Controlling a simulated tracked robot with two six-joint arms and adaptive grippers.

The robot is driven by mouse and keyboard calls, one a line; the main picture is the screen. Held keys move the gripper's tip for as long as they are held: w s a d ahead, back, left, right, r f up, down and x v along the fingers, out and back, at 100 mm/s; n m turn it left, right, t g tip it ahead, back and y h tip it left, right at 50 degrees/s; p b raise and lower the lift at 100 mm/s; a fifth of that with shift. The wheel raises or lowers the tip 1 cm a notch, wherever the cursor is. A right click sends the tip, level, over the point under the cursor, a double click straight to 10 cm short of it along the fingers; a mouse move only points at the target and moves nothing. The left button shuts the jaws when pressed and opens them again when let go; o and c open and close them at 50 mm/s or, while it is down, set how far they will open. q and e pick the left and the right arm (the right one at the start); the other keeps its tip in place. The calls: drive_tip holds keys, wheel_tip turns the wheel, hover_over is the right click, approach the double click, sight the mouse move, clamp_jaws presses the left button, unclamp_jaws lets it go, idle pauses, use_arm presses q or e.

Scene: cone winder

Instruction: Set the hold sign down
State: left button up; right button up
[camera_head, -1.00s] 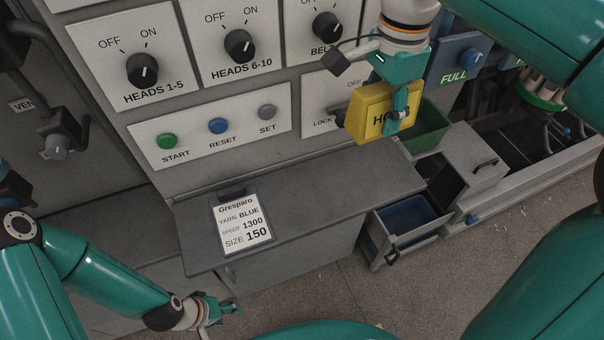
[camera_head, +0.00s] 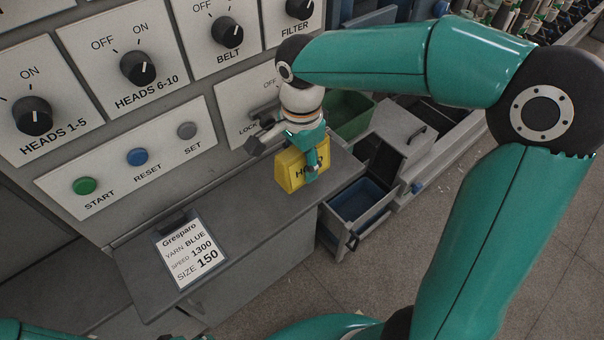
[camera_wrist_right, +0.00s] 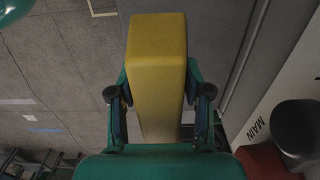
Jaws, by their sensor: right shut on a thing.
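The yellow hold sign (camera_head: 290,172) is at the right part of the grey shelf (camera_head: 240,208) in the head view. My right gripper (camera_head: 311,160) is shut on the sign from above and hides part of its lettering. In the right wrist view the sign (camera_wrist_right: 157,75) is a yellow block between the two fingers (camera_wrist_right: 160,105). I cannot tell whether the sign's lower edge touches the shelf. My left gripper is not in view; only a bit of my left arm shows at the bottom left.
A card in a holder (camera_head: 188,253) lies on the shelf to the left. The panel with knobs and buttons (camera_head: 130,165) rises behind. The shelf between card and sign is clear.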

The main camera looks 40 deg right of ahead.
sight(302, 175)
drive_tip(key=shift+f, duration=2.25)
drive_tip(key=o, duration=1.2)
drive_tip(key=shift+r, duration=0.15)
wheel_tip(302, 175, up, 12)
drive_tip(key=shift+f, duration=0.1)
